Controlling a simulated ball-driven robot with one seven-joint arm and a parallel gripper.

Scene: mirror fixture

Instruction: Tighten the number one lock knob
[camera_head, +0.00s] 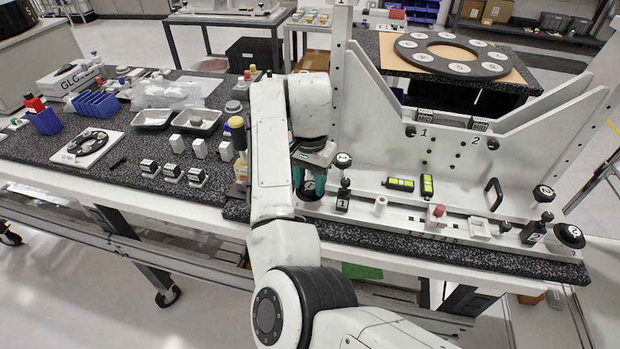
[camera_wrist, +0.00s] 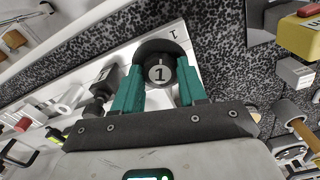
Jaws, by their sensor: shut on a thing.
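In the head view my gripper (camera_head: 309,178) reaches down at the left end of the white mirror fixture (camera_head: 372,130). The knob (camera_head: 308,187) shows there partly, between the green fingers. A small block marked 1 (camera_head: 343,201) with a black handle stands just right of it. The underside of the knob is hidden.
At the fixture's right end are a block marked 2 (camera_head: 533,233) and a large black knob (camera_head: 568,235). Yellow-green levels (camera_head: 427,185) lie on the fixture base. Left of my arm, the speckled bench holds metal trays (camera_head: 153,118) and small white blocks (camera_head: 199,148).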

